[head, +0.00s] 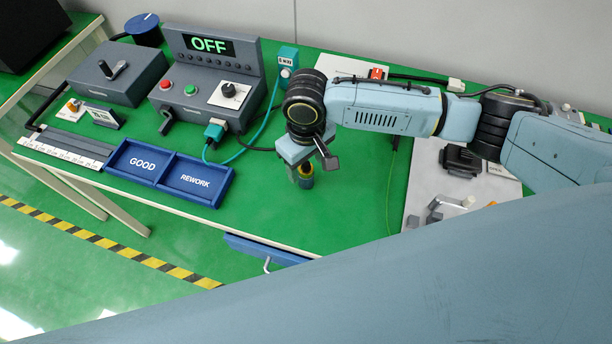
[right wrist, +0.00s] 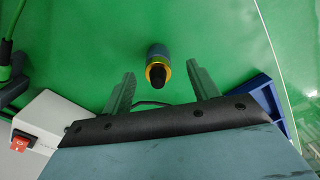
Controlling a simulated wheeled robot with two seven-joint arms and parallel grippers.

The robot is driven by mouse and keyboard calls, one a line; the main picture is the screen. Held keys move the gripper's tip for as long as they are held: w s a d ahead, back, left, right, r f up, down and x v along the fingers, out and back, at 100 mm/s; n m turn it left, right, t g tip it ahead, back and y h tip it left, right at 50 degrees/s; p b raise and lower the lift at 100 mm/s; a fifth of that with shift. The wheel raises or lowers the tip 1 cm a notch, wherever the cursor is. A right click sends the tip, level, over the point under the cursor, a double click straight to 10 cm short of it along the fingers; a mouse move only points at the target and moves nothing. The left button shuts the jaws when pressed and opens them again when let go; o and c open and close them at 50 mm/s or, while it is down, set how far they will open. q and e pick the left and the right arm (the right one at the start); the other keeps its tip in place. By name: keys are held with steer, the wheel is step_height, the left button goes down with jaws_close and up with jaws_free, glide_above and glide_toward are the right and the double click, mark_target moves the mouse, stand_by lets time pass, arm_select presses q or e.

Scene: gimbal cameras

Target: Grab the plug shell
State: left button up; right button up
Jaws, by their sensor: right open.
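The plug shell (head: 306,178) is a small dark cylinder with a gold ring, standing on the green mat below my right gripper (head: 300,160). In the head view the gripper partly hides it. In the right wrist view the plug shell (right wrist: 157,62) shows a blue-grey body, a gold ring and a black tip. There it lies between and slightly beyond the two open fingers of the right gripper (right wrist: 160,78), with green mat visible on both sides. The fingers hold nothing. My left gripper is not in view.
A blue tray marked GOOD and REWORK (head: 164,186) lies to the left. Behind it stands a control box with an OFF display (head: 208,47) and a teal-cabled connector (head: 214,131). A grey plate with fixtures (head: 420,190) is at the right. Mat around the shell is clear.

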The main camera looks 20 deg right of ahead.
mark_target(307, 172)
steer(key=f, duration=0.4)
steer(key=shift+w+d+f+b, duration=0.1)
steer(key=shift+w+f+b, duration=0.1)
steer(key=shift+f+b, duration=0.15)
steer(key=shift+r, duration=0.1)
steer(key=c, duration=1.1)
